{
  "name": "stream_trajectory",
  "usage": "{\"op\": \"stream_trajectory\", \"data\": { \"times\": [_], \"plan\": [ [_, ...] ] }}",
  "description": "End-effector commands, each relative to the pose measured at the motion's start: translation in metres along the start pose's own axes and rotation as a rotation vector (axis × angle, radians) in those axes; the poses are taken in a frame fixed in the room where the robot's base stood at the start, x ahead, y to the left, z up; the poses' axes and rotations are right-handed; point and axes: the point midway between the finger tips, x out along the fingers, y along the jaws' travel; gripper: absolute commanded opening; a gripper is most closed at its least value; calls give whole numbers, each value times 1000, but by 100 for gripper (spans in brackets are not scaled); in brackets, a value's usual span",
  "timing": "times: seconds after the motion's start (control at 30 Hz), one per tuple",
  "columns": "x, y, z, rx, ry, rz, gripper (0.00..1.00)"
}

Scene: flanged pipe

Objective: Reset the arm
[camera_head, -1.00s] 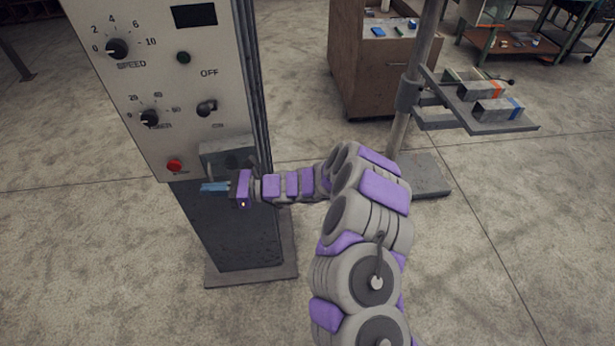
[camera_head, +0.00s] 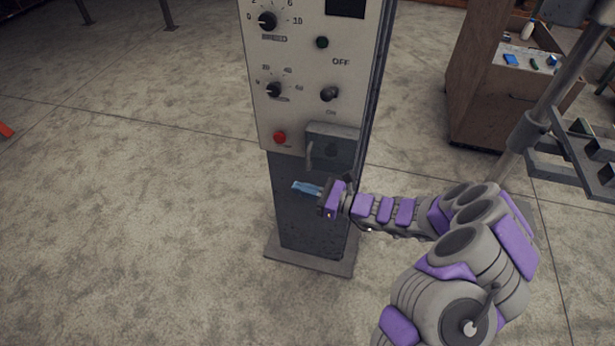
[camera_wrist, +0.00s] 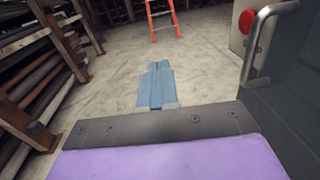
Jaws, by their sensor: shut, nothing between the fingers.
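My gripper (camera_head: 306,188) has blue fingers that are shut with nothing between them. In the head view it is in front of the dark lower post of the control panel, just below the grey box with a handle (camera_head: 311,155). In the wrist view the shut blue fingers (camera_wrist: 157,84) point out over bare floor. The handle (camera_wrist: 262,45) stands to their right there, apart from them. My purple and grey arm reaches in from the lower right of the head view.
The control panel (camera_head: 308,75) has dials, a switch and a red button (camera_head: 280,137). A shelf stand (camera_head: 570,150) and a brown cabinet (camera_head: 500,90) are at the right. A pipe rack (camera_wrist: 40,85) and an orange ladder (camera_wrist: 161,20) show in the wrist view.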

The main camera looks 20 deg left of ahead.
Motion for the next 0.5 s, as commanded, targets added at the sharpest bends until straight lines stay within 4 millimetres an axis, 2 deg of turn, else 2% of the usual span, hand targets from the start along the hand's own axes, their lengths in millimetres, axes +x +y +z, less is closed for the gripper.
{"op": "stream_trajectory", "data": {
  "times": [0.23, 0.5],
  "plan": [
    [-14, 39, 3, 4, -6, -1, 0],
    [-19, 61, 1, 2, -1, -1, 0]
  ]
}}
